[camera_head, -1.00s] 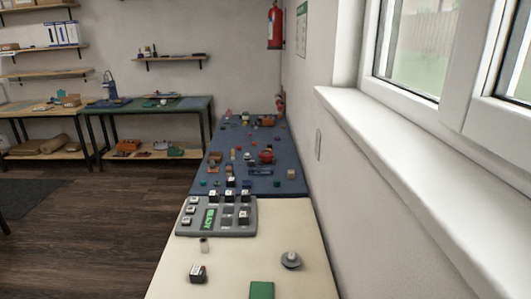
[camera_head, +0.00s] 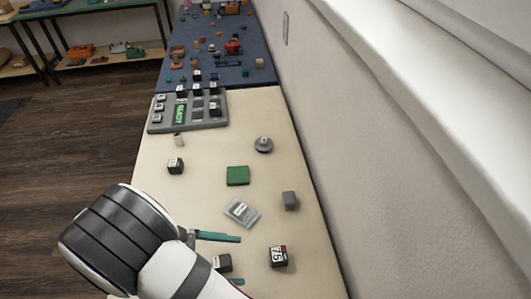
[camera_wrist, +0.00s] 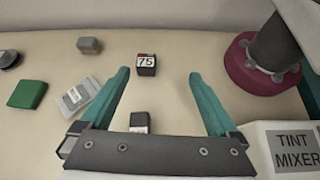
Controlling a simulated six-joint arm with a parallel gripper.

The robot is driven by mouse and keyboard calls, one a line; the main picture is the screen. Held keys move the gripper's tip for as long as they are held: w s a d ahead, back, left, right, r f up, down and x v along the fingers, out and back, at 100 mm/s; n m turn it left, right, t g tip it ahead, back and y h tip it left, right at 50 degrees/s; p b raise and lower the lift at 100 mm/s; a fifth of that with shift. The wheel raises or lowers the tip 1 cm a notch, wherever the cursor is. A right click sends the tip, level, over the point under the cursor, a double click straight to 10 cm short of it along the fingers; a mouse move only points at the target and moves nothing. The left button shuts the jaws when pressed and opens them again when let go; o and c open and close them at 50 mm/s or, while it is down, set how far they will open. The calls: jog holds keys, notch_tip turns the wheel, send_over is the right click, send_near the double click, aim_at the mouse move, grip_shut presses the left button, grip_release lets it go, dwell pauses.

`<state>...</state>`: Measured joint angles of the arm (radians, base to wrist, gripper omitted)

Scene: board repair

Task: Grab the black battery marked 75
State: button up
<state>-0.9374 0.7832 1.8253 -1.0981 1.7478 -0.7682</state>
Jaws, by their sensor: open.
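The black battery marked 75 (camera_head: 278,256) lies on the cream table near its right edge, with a white label bearing 75 and a red patch. It also shows in the wrist view (camera_wrist: 146,65), beyond my fingertips and between their lines. My gripper (camera_wrist: 160,76) is open and empty, with two teal fingers spread apart. In the head view my gripper (camera_head: 240,259) is left of the battery and apart from it, partly hidden by my arm.
Another dark block (camera_wrist: 139,122) lies close to the gripper's base. A grey block (camera_head: 289,200), a silver packet (camera_head: 241,213), a green square (camera_head: 237,175) and a grey round piece (camera_head: 263,144) lie nearby. A dark red round base (camera_wrist: 262,68) and a tint mixer box (camera_wrist: 292,148) stand at right in the wrist view.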

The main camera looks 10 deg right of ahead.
aim_at(280, 254)
jog(key=w+d+f+n, duration=0.1)
jog(key=d+f, duration=0.2)
jog(key=w+d+f+n+t, duration=0.1)
jog(key=d+f, duration=0.2)
jog(key=d, duration=0.1)
jog(key=w+d+f+t+h, duration=0.1)
jog(key=d+f, duration=0.3)
jog(key=shift+w+d+n, duration=0.15)
jog(key=shift+w+n, duration=0.1)
jog(key=shift+n, duration=0.15)
grip_shut()
jog(key=shift+r, duration=0.15)
